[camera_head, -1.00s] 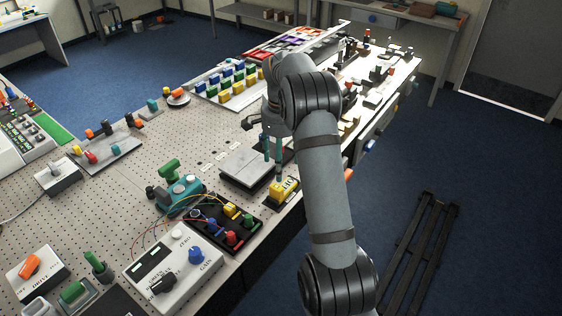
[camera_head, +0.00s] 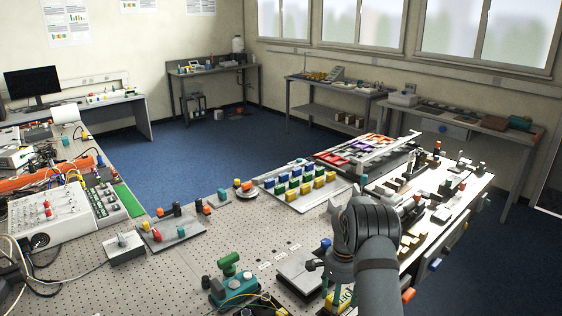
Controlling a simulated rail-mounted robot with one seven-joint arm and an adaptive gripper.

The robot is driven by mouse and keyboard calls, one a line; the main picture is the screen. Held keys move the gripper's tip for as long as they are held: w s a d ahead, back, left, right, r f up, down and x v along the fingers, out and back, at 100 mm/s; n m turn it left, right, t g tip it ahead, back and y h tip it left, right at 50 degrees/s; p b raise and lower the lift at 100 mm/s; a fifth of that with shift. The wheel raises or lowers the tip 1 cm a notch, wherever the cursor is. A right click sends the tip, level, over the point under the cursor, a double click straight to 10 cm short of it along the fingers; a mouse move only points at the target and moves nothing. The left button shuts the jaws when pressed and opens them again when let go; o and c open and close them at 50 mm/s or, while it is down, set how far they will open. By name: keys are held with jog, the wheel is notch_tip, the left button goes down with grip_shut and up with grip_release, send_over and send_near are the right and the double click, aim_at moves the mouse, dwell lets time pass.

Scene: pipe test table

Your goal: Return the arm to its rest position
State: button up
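My arm comes up from the bottom right in the head view, with a grey link (camera_head: 379,285) and a dark ringed joint (camera_head: 372,222). My gripper (camera_head: 337,292) hangs downward at the near right part of the pegboard table, partly covered by the arm. It is beside a grey square plate (camera_head: 298,270) and close to a yellow block (camera_head: 345,301). The fingertips are too small and covered to tell whether they are apart or touch the block.
A tray of blue, green and yellow blocks (camera_head: 303,186) lies beyond the arm. A teal device with a green knob (camera_head: 228,284) stands to the left. Coloured parts (camera_head: 440,190) crowd the table's right side. Bare pegboard (camera_head: 212,245) shows at centre left.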

jog(key=shift+r, duration=1.1)
jog(key=shift+s, duration=0.1)
